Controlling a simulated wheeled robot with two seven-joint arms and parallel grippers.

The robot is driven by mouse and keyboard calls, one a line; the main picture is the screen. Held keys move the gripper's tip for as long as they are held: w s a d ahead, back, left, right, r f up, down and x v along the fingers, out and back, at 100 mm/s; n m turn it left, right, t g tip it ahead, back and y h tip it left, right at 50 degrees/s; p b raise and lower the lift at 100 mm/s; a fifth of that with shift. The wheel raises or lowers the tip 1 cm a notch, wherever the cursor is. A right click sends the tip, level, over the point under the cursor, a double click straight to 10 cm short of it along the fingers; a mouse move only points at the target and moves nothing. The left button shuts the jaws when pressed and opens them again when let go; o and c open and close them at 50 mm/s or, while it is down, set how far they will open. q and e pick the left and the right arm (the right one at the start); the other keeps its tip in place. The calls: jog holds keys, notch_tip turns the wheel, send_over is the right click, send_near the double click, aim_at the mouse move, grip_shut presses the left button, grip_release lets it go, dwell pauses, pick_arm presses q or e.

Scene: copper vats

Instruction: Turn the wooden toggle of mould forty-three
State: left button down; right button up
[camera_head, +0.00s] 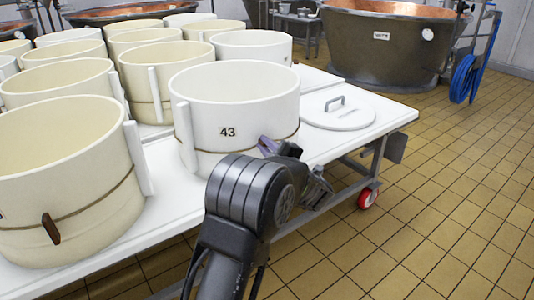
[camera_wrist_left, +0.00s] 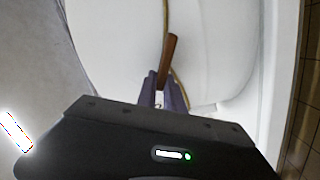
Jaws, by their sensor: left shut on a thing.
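Mould forty-three (camera_head: 228,100) is a white round tub marked "43" with a cord around its lower part, standing on the white table. My left gripper (camera_head: 267,145) is at the front right of its wall, at cord height. In the left wrist view the brown wooden toggle (camera_wrist_left: 169,52) stands slightly tilted against the white wall. The purple fingers of my left gripper (camera_wrist_left: 164,90) are shut on its lower end, which they partly hide. In the head view the toggle is hidden behind the gripper. My right gripper is not in view.
Several similar white moulds (camera_head: 65,150) crowd the white table (camera_head: 335,147) at left and behind. The nearest has its own brown toggle (camera_head: 51,229). A round white lid (camera_head: 338,114) lies right of mould forty-three. The tiled floor at right is open, with a copper vat (camera_head: 385,45) beyond.

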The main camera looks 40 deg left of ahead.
pick_arm(q)
jog(key=n+b, duration=0.1)
jog(key=f+n+b, duration=0.1)
jog(key=b, duration=0.1)
jog(key=n+b, duration=0.2)
jog(key=shift+s+a+f, duration=0.1)
jog(key=shift+s+f, duration=0.05)
jog(key=shift+f, duration=0.1)
jog(key=shift+n+b, duration=0.8)
jog(key=c, duration=1.5)
grip_release()
jog(key=shift+o, duration=0.2)
